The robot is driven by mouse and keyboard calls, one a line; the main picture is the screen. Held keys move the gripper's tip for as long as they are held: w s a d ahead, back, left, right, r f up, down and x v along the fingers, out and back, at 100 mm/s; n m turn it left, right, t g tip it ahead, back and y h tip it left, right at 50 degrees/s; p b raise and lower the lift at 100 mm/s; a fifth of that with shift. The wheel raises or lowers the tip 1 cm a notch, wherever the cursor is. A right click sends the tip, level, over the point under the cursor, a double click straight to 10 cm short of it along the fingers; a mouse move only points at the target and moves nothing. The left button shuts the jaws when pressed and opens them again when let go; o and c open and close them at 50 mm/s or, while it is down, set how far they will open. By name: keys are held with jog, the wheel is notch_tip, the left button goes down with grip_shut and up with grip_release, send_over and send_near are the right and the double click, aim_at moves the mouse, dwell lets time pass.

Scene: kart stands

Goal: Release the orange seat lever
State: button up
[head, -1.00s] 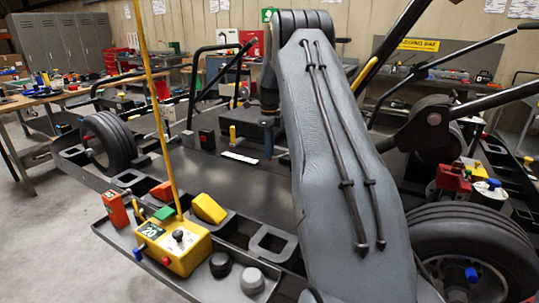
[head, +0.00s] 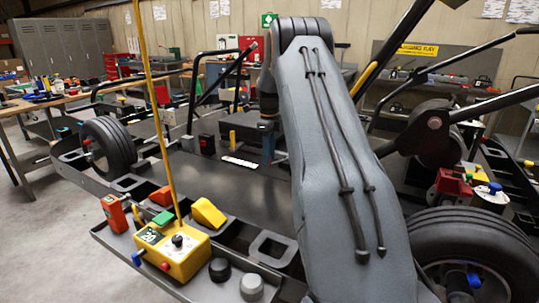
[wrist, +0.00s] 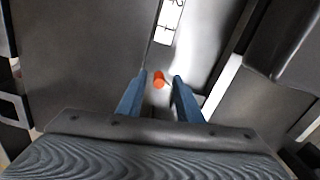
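The orange seat lever (wrist: 158,78) shows in the wrist view as a small rounded orange end. It appears between the fingertips of my gripper (wrist: 160,76), with a gap on either side. My gripper is open, its two blue fingers apart, and nothing is held. I cannot tell whether the lever end is level with the fingertips or deeper. In the head view my gripper (head: 268,150) points down over the dark kart floor (head: 240,195). The lever is barely discernible there beside my fingers.
A white marked strip (head: 240,162) lies on the kart floor left of my gripper. A yellow control box (head: 175,252) with a tall yellow pole sits in the front tray. Tyres (head: 108,145) stand at the left and right. Black frame bars rise around the kart.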

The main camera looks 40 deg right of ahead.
jog(key=shift+r+b, duration=0.9)
jog(key=shift+r, duration=3)
